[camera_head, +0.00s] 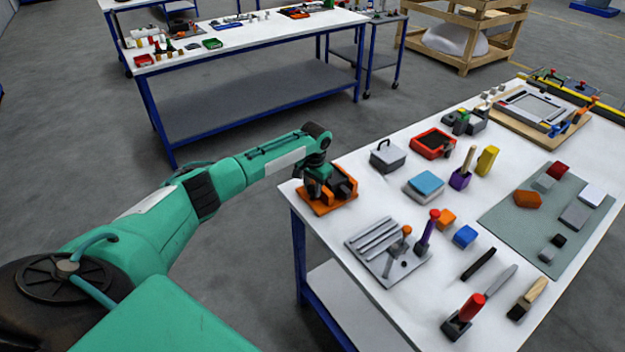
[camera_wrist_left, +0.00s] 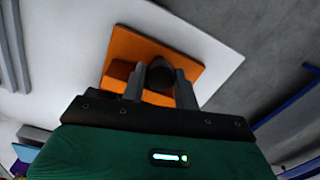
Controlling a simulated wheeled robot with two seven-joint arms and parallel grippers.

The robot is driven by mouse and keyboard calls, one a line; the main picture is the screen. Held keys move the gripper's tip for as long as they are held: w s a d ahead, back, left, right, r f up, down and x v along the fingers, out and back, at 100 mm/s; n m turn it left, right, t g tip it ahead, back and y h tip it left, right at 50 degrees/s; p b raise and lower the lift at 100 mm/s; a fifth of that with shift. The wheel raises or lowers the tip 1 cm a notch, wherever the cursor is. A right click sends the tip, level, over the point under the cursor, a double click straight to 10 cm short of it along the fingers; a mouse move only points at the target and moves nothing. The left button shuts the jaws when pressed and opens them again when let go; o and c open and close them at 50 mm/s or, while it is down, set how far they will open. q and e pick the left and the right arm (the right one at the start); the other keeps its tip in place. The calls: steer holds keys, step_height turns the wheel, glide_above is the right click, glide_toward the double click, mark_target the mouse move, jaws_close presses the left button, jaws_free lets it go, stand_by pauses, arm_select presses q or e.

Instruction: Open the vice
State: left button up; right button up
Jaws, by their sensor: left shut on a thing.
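The vice (camera_head: 343,197) sits at the near left corner of the white workbench, with an orange base and dark parts on top. My left gripper (camera_head: 317,188) reaches down to its left side. In the left wrist view, the orange vice (camera_wrist_left: 127,48) lies ahead of the gripper. The two fingers of my left gripper (camera_wrist_left: 159,74) stand on either side of a dark round part (camera_wrist_left: 160,77) of the vice, which looks like its handle end, and are shut on it. The vice jaws are partly hidden by the gripper. My right gripper does not show.
On the bench (camera_head: 350,280), a grey box with a handle (camera_head: 387,157), a red tray (camera_head: 432,143), a blue-topped block (camera_head: 425,186) and a grooved metal plate (camera_head: 375,240) stand near the vice. The bench's left edge is close by, with open floor beyond.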

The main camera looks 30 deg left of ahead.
arm_select(q)
steer(key=shift+r+n+p, duration=0.1)
steer(key=shift+n+p, duration=0.65)
steer(key=shift+n, duration=0.35)
